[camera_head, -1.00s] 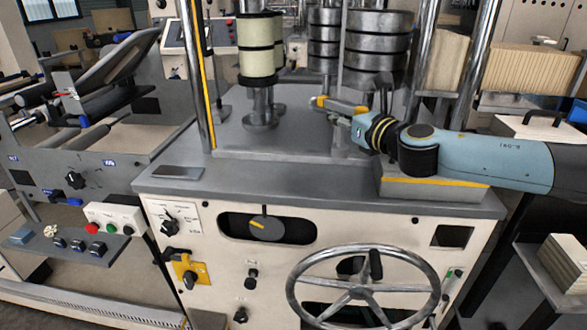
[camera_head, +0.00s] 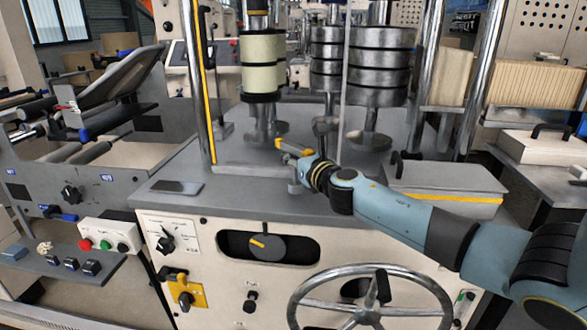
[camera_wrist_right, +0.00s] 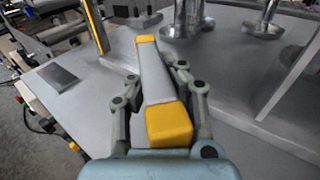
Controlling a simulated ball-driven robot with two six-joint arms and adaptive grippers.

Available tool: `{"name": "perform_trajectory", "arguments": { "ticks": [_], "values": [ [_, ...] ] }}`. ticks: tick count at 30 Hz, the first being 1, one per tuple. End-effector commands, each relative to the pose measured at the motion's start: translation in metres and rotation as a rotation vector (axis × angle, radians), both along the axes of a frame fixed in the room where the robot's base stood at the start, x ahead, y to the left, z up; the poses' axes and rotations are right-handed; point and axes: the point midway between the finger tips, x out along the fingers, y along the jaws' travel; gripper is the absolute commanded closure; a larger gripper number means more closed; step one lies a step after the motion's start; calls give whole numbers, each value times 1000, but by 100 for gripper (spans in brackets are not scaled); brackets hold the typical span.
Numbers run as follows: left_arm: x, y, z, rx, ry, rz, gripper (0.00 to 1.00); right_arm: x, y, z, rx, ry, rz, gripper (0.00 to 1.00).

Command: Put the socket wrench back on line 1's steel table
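My right gripper (camera_head: 305,168) is above the grey metal top (camera_head: 235,190) of the machine in the middle of the head view. In the right wrist view its two fingers (camera_wrist_right: 155,84) flank a long grey tool with yellow ends (camera_wrist_right: 155,85) and look closed on it. I take this tool for the socket wrench, but its socket end cannot be made out. In the head view its yellow part (camera_head: 293,147) points left. Whether anything touches the metal top is unclear. Which surface is line 1's steel table cannot be told. My left gripper is not in view.
A flat grey plate (camera_head: 177,187) lies at the top's left front. A grey case with a yellow stripe (camera_head: 440,183) stands at the right. Upright posts and stacked steel discs (camera_head: 378,67) rise behind. A handwheel (camera_head: 372,308) is in front. Bare top lies around the gripper.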

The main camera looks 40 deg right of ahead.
Motion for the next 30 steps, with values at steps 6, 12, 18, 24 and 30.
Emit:
{"name": "perform_trajectory", "arguments": {
  "ticks": [6,12,18,24,30],
  "values": [
    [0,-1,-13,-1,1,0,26,0,0,-14,-1,-2,0,100],
    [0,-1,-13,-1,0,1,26,0,0,-13,0,-2,0,100],
    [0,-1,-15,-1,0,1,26,0,0,-17,0,-1,-1,89],
    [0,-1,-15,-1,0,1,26,0,0,-17,0,-1,-1,69],
    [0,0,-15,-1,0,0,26,0,0,-16,0,-1,-1,69]
  ]
}}
